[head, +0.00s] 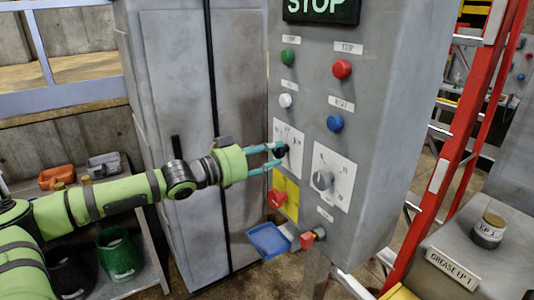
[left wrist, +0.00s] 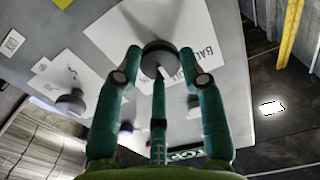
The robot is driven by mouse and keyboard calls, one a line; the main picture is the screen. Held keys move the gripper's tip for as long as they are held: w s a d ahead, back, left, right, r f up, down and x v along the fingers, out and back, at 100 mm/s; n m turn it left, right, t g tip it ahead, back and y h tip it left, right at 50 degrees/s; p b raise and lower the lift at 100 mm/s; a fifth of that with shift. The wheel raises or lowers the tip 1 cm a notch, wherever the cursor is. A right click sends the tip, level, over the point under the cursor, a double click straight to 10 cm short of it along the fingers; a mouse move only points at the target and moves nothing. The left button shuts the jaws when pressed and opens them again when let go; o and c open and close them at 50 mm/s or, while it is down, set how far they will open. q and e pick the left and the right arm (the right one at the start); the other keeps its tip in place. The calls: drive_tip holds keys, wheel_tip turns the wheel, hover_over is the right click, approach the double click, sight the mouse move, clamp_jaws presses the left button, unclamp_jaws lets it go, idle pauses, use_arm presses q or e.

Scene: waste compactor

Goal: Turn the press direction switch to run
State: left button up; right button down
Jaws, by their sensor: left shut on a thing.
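My left gripper (head: 277,156) reaches in from the left to the grey control cabinet and is shut on a black rotary switch knob (head: 281,151). The knob sits on a white label plate (head: 290,134) on the panel's left side. In the left wrist view the teal fingers (left wrist: 160,65) close around the round dark knob (left wrist: 160,56), which has a pale pointer. The plate there shows lettering that I can only partly read. A second, grey rotary knob (head: 323,180) sits on another white plate to the right. My right gripper is not in view.
A red emergency knob (head: 277,198) on a yellow plate is just below my fingers. Green (head: 288,57), red (head: 342,69), white (head: 286,100) and blue (head: 335,123) buttons sit above. A STOP display (head: 320,7) tops the panel. A red ladder (head: 462,130) stands right.

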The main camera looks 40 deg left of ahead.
use_arm(q)
drive_tip(key=shift+r, duration=0.55)
drive_tip(key=m+b, duration=0.1)
drive_tip(key=m, duration=0.3)
drive_tip(key=shift+b, duration=0.35)
drive_tip(key=m+b, duration=0.1)
drive_tip(key=m, duration=0.4)
drive_tip(key=shift+f, duration=0.1)
drive_tip(key=shift+m, duration=0.4)
drive_tip(key=o, duration=0.9)
drive_tip(key=shift+d, duration=0.1)
drive_tip(key=shift+o, duration=1.2)
drive_tip(key=shift+w+d, duration=0.1)
drive_tip(key=shift+w+d+f, duration=0.15)
drive_tip(key=shift+d+f, duration=0.05)
drive_tip(key=shift+d, duration=0.05)
drive_tip(key=shift+a+f, duration=0.1)
drive_tip(key=shift+a, duration=0.2)
